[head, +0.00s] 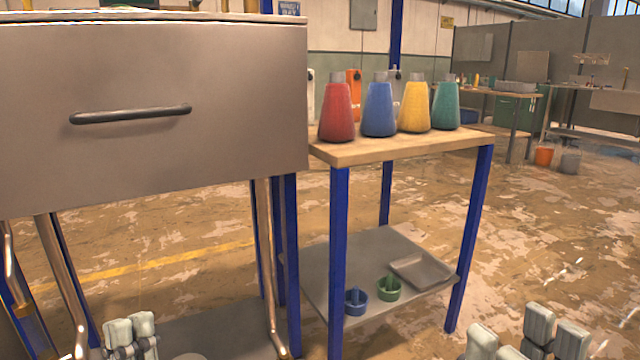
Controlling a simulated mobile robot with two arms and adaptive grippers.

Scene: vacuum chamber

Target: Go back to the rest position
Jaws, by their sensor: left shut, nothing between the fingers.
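My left gripper (131,335) is at the bottom left, low in front of the chamber. Its two pale fingers are together and nothing shows between them. My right gripper (525,343) is at the bottom right, cut off by the lower edge. Its pale fingers stand apart with floor showing between them, and no object is seen there. Both grippers are clear of the table and the flasks.
The grey metal chamber (200,80) with a dark handle (131,114) fills the upper left. A blue-legged table (400,147) holds red (338,112), blue (379,110), yellow (414,108) and green (446,106) flasks. Its lower shelf (325,262) holds two small bowls and a tray (421,270). Floor is open at right.

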